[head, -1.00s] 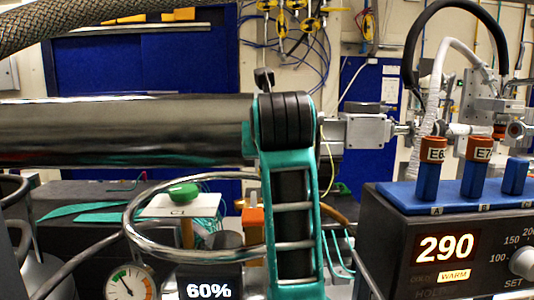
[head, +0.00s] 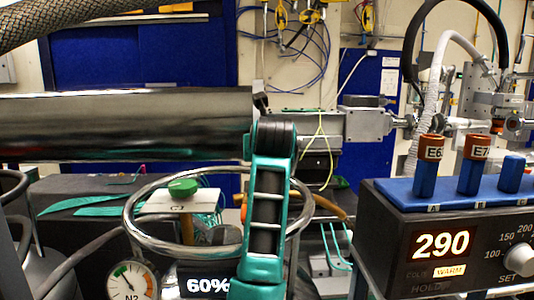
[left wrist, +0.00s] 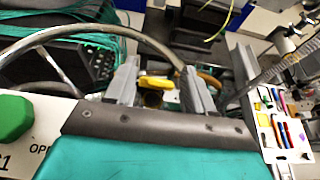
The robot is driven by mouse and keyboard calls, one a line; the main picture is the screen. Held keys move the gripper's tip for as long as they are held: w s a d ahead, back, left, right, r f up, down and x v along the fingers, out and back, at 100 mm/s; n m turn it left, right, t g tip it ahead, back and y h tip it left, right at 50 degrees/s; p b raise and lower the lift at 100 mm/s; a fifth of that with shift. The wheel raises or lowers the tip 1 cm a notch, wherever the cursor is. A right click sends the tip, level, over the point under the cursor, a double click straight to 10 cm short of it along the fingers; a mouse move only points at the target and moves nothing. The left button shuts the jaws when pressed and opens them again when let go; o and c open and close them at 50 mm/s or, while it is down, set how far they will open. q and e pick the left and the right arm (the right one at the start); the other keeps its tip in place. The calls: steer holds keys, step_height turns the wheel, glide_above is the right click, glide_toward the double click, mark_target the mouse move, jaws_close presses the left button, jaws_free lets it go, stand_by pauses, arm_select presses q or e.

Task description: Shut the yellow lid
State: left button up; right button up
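A small yellow lid (left wrist: 157,82) shows in the left wrist view, over a dark round opening with a yellowish edge. It looks raised or tilted, but the angle is hard to tell. My left gripper (left wrist: 160,88) has its two grey fingers apart, with the lid seen between them and a little beyond. I see no clear contact between fingers and lid. In the head view my teal and black arm hangs in the middle; its fingers and the lid do not show there. My right gripper is in neither view.
A steel ring (head: 133,238) circles a white plate with a green knob (head: 183,187). A black controller (head: 450,246) reading 290 stands at right, under a blue rack holding tubes. A thick steel pipe (head: 120,125) crosses the left. The wrist view shows a tray (left wrist: 288,147) with coloured items.

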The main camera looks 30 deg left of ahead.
arm_select(q)
jaws_close()
stand_by(0.3)
steer(key=shift+f, duration=0.15)
steer(key=f+t+y+b, duration=0.1)
steer(key=b, duration=0.3)
steer(key=s+d+f+t+y+b, duration=0.1)
steer(key=t+b, duration=0.1)
steer(key=b, duration=0.3)
steer(key=shift+s+d+y, duration=0.1)
steer(key=shift+s+y, duration=0.1)
steer(key=shift+y, duration=0.1)
jaws_free()
steer(key=shift+r, duration=0.2)
